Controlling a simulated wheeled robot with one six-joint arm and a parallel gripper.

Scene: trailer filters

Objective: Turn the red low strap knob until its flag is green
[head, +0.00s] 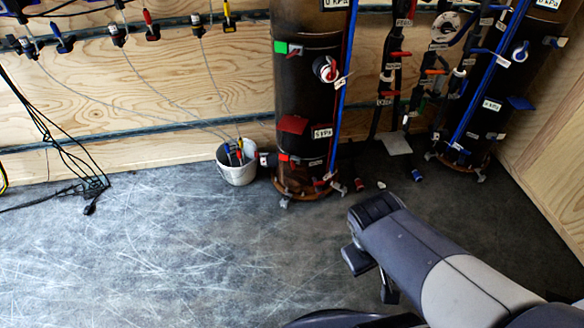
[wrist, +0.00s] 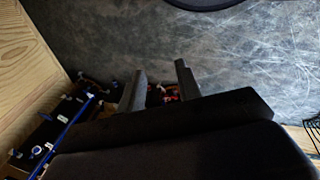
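The left dark tank (head: 300,100) stands against the wooden wall. Higher on the tank, a flag (head: 280,47) is green. My gripper (head: 373,273) is in front of and below the tank, right of it, well apart from the low strap. In the wrist view my gripper (wrist: 160,86) has its two fingers apart, with nothing visibly held. Behind them is a partly hidden reddish base.
A white bucket (head: 237,163) with tools stands left of the tank. A second dark tank (head: 490,90) and hoses stand right. Small loose parts (head: 359,184) lie on the floor. Black cables (head: 85,180) hang at left. The scratched floor (head: 150,250) is clear at front left.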

